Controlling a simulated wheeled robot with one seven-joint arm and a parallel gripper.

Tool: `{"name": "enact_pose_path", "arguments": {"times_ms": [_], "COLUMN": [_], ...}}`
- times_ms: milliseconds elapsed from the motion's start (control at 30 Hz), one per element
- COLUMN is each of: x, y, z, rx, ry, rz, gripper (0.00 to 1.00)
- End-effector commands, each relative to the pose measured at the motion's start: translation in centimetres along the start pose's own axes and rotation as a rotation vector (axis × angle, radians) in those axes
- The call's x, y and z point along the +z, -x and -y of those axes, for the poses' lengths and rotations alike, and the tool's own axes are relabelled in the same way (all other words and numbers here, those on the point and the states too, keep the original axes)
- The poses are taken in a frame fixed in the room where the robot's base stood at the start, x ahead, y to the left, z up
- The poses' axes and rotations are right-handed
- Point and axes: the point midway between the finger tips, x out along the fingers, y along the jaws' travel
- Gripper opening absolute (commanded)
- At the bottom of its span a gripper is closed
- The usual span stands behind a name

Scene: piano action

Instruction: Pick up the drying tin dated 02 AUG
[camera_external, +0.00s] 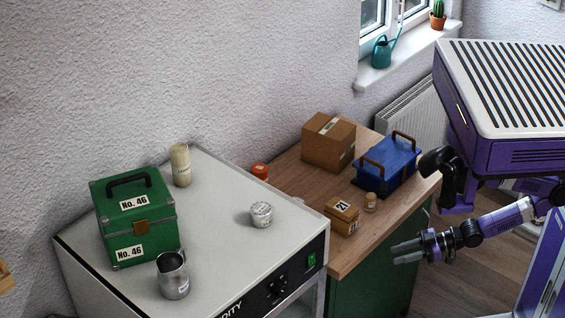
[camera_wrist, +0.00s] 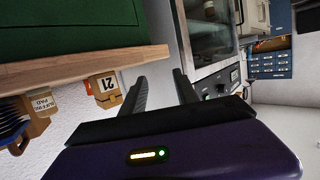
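A small round silver tin (camera_external: 262,214) with a pale label stands on top of the grey cabinet, near its right side. Its label is too small to read, so I cannot tell whether it says 02 AUG. My gripper (camera_external: 408,252) is in front of the wooden worktop, to the right of the cabinet and well apart from the tin. In the wrist view its two fingers (camera_wrist: 160,77) are spread with nothing between them. I cannot make out the tin there.
The grey cabinet (camera_external: 215,237) also carries a green No. 46 case (camera_external: 135,218), a metal jug (camera_external: 173,277) and a cream cylinder (camera_external: 180,165).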

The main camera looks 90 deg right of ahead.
Motion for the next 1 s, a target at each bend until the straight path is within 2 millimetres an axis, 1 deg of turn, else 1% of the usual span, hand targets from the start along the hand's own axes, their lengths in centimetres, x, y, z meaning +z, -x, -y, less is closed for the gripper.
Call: {"name": "enact_pose_path", "arguments": {"times_ms": [433,467,600,667,933,1000], "x": [-0.01,-0.01,-0.01,-0.01,-0.02,-0.18], "y": [-0.01,-0.01,0.0,0.0,-0.01,-0.28], "z": [0.0,0.0,0.0,0.0,0.0,-0.02], "rx": [0.0,0.0,0.0,0.0,0.0,0.0], "ry": [0.0,0.0,0.0,0.0,0.001,0.015], "rz": [0.0,0.0,0.0,0.0,0.0,-0.003], "gripper": [0.36,0.4,0.68,0.79,0.79,0.79]}}
